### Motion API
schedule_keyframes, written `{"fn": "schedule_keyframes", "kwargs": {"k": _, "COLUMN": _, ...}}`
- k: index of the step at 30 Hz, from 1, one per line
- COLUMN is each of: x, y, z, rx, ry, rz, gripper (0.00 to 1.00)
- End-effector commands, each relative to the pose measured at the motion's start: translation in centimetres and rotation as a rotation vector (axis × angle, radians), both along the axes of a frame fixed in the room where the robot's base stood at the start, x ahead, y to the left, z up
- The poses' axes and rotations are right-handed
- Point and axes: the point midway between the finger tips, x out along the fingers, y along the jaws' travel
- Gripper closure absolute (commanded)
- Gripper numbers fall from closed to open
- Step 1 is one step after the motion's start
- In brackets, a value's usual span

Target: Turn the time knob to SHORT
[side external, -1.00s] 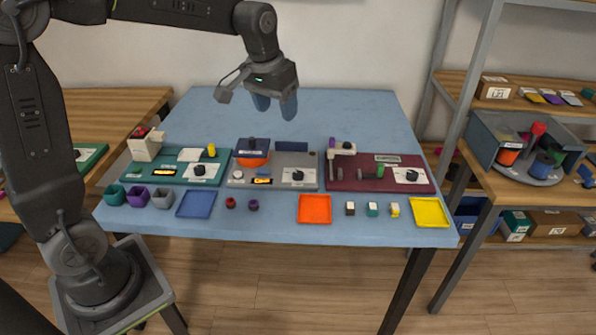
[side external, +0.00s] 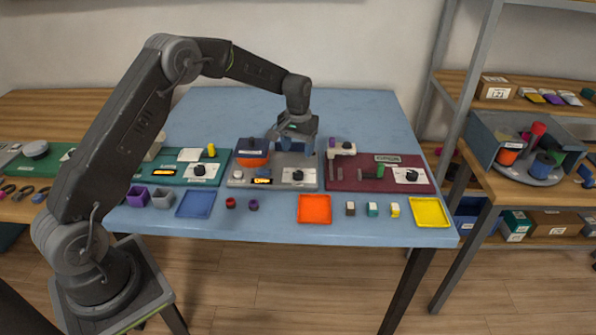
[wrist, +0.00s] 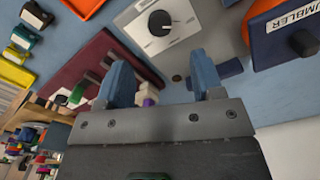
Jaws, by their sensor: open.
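Three black knobs on white dial plates show on the panels. One knob (side external: 199,170) is on the teal panel (side external: 165,178), one (side external: 298,176) on the grey panel (side external: 270,183), and one (side external: 411,176) on the maroon panel (side external: 345,184). I cannot read which is the time knob. My gripper (side external: 296,148) is open and empty above the back of the grey panel. In the wrist view, its blue fingers (wrist: 160,82) are spread apart, and a black knob (wrist: 160,22) on a white dial lies beyond them, untouched.
A box labelled TUMBLER (wrist: 290,35) stands beside the dial in the wrist view. Blue (side external: 196,204), orange (side external: 314,209) and yellow (side external: 430,212) trays and small blocks line the table's front. The table behind the panels (side external: 350,110) is clear.

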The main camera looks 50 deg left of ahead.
Motion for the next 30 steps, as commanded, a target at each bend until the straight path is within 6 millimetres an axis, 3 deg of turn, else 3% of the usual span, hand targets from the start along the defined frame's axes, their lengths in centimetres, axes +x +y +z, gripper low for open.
{"fn": "schedule_keyframes", "kwargs": {"k": 6, "x": -0.1, "y": 0.0, "z": -4.6, "rx": 0.0, "ry": 0.003, "rz": 0.0, "gripper": 0.39}}
{"fn": "schedule_keyframes", "kwargs": {"k": 13, "x": 0.0, "y": 0.0, "z": -7.8, "rx": 0.001, "ry": 0.0, "rz": 0.0, "gripper": 0.39}}
{"fn": "schedule_keyframes", "kwargs": {"k": 26, "x": 0.0, "y": 0.0, "z": -8.7, "rx": 0.002, "ry": -0.002, "rz": 0.0, "gripper": 0.39}}
{"fn": "schedule_keyframes", "kwargs": {"k": 30, "x": 0.0, "y": 0.0, "z": -8.7, "rx": 0.002, "ry": -0.002, "rz": 0.0, "gripper": 0.51}}
